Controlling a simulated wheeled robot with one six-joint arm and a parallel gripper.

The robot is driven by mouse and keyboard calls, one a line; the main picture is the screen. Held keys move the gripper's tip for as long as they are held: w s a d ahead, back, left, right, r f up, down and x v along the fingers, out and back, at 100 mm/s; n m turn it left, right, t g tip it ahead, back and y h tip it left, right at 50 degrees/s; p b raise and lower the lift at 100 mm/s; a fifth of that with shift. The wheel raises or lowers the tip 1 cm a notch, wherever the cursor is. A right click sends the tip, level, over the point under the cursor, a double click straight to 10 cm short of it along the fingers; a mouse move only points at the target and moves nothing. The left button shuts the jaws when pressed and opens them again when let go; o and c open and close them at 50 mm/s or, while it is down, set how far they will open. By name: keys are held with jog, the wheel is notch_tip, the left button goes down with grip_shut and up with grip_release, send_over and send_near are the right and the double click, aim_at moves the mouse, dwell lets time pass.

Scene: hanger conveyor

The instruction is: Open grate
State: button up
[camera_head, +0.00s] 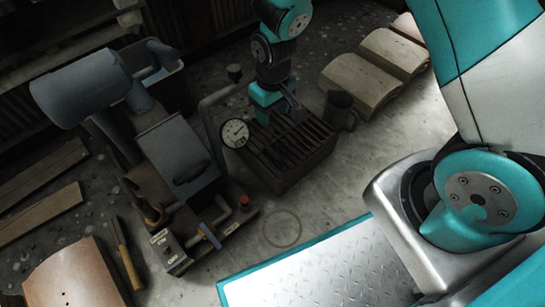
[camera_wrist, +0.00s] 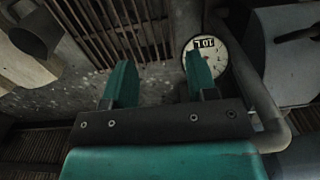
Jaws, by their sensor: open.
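The dark slatted grate (camera_head: 300,140) lies flat on top of a dark box (camera_head: 285,180) in the middle of the head view. Its parallel bars (camera_wrist: 115,25) also fill the upper middle of the wrist view. My gripper (camera_head: 279,103) is over the far part of the grate in the head view. In the wrist view my gripper (camera_wrist: 160,68) has its two teal fingers apart, with nothing between them. I cannot tell whether the fingertips touch the bars. My gripper and wrist hide part of the grate's far edge in the head view.
A round dial gauge (camera_head: 235,133) on a grey pipe stands left of the grate. A dark mug (camera_head: 341,108) stands to its right. Curved wooden pieces (camera_head: 360,82) lie at the back right. Grey machinery (camera_head: 178,155) fills the left. Floor in front is mostly clear.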

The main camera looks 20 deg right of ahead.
aim_at(273, 153)
notch_tip(273, 153, down, 19)
jog(key=b, duration=1)
jog(key=shift+w+d, duration=0.1)
jog(key=shift+d, duration=0.05)
jog(key=shift+r, duration=0.1)
grip_shut()
